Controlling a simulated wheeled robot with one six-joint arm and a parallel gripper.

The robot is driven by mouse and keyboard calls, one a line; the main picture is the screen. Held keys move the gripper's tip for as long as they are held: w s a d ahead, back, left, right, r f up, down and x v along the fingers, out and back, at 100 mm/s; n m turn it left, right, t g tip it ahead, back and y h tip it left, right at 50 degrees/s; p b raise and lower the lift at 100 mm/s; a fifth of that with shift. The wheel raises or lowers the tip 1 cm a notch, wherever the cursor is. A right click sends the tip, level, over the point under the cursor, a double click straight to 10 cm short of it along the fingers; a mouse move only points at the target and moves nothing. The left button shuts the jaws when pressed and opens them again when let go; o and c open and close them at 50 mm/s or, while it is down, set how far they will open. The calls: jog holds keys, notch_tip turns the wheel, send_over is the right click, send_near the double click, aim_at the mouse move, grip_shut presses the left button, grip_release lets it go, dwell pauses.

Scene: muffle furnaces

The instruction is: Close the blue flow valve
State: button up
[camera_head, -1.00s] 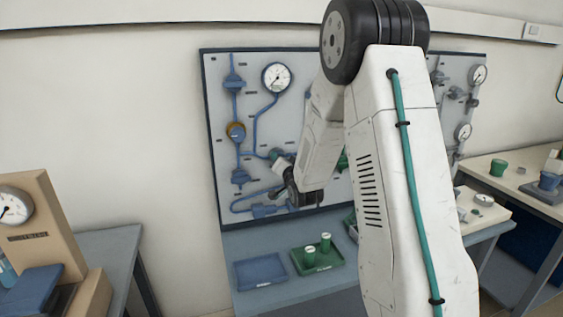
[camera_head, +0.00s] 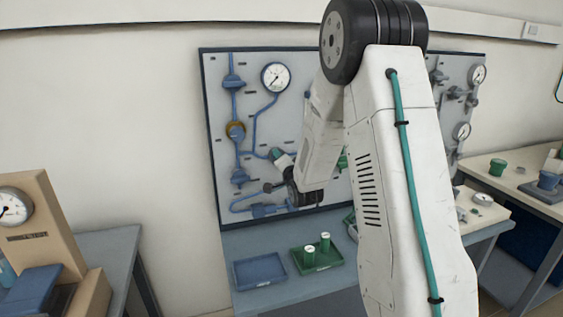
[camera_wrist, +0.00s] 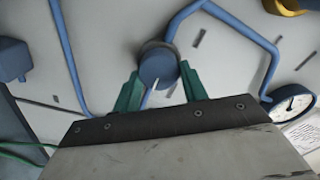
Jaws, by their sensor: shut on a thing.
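In the head view the knob (camera_head: 275,153) shows small beside my gripper, and my arm hides part of the panel to the right.
Below, a blue tray (camera_head: 259,271) and a green tray (camera_head: 316,261) with green-and-white containers lie on the bench. A beige gauge unit (camera_head: 40,231) stands at left.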

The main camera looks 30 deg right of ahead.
jog(key=o, duration=1)
jog(key=v, duration=0.8)
jog(key=shift+w+d, duration=0.1)
